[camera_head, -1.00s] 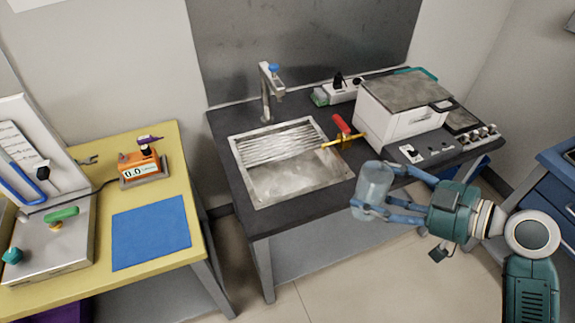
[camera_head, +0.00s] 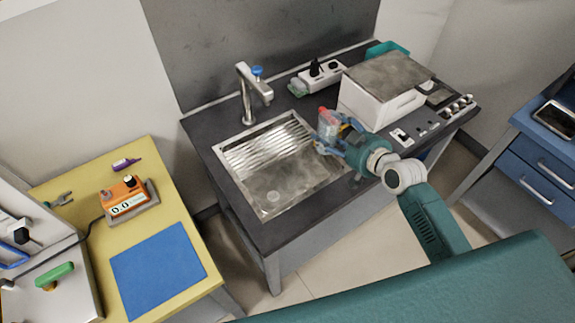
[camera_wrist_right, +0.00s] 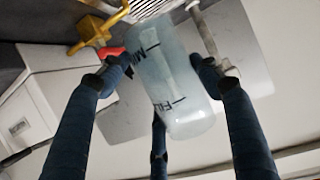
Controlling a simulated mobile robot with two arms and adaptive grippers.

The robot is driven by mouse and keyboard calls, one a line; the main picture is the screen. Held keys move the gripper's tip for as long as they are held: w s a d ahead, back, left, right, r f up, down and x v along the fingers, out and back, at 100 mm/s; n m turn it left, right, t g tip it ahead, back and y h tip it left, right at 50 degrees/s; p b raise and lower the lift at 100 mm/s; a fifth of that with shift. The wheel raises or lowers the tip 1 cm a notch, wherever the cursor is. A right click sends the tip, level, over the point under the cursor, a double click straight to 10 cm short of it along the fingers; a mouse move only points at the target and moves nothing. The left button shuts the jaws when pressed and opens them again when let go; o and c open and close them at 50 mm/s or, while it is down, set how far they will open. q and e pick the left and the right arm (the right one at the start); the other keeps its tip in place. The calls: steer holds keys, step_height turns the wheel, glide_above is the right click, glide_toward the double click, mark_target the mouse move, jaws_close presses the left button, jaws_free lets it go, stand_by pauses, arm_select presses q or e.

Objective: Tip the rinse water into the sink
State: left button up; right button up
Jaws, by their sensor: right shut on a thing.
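A clear, bluish container (camera_head: 326,127) is held in my right gripper (camera_head: 326,143) at the right edge of the sink (camera_head: 262,194). It looks roughly upright in the head view. In the right wrist view, the container (camera_wrist_right: 172,85) sits between the dark blue fingers of my gripper (camera_wrist_right: 160,85) and shows black level marks. I cannot make out the water level in it. The steel sink has a ribbed rear part and a flat basin floor. My left gripper is not in view.
A faucet (camera_head: 249,92) with a blue knob stands behind the sink. A white box-shaped device (camera_head: 375,97) is close to the right of my gripper. A yellow table (camera_head: 80,182) with a blue mat (camera_head: 158,270) stands at left. The space above the basin is clear.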

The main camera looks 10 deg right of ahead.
arm_select(q)
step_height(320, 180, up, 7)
steer(key=p, duration=0.6)
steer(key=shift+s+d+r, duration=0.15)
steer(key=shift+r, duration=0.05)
arm_select(e)
step_height(320, 180, down, 8)
steer(key=w+d+n+y, duration=0.1)
steer(key=w+d, duration=0.1)
steer(key=shift+w+d, duration=0.2)
steer(key=shift+d, duration=0.1)
arm_select(q)
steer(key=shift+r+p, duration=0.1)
steer(key=shift+p, duration=0.2)
arm_select(e)
steer(key=shift+a, duration=0.1)
arm_select(q)
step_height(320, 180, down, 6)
steer(key=b, duration=0.6)
arm_select(e)
steer(key=a+f+n+h, duration=0.1)
steer(key=n, duration=0.1)
steer(key=a+n+h, duration=0.1)
steer(key=n, duration=0.1)
steer(key=s+a+f+n+h, duration=0.1)
steer(key=n+h, duration=0.1)
steer(key=shift+a+f+t, duration=0.3)
steer(key=shift+a+t, duration=0.1)
